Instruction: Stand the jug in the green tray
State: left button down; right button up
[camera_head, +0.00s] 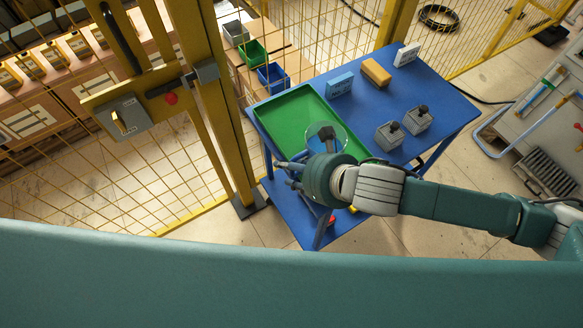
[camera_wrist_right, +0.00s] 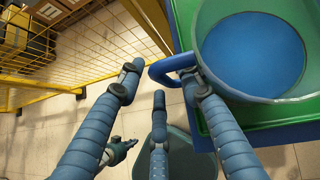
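The jug (camera_head: 325,131) is a clear round vessel with a blue bottom, over the near right part of the green tray (camera_head: 285,112) in the head view. I cannot tell whether it rests on the tray or its rim. In the right wrist view the jug (camera_wrist_right: 250,50) is upper right, with its blue handle (camera_wrist_right: 168,70) pointing left. My right gripper (camera_head: 292,172) is beside the jug; its fingers (camera_wrist_right: 160,88) are spread, with the handle's end between them and one finger across the jug's wall. A small dark fingered part, seemingly my left gripper (camera_wrist_right: 117,152), is low in that view.
A yellow mesh fence (camera_head: 150,150) stands close on the left. The table's right end is clear.

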jog(key=p+v, duration=0.3)
jog(key=v, duration=0.8)
jog(key=shift+s+r, duration=0.15)
jog(key=shift+r, duration=0.15)
jog(key=shift+d, duration=0.1)
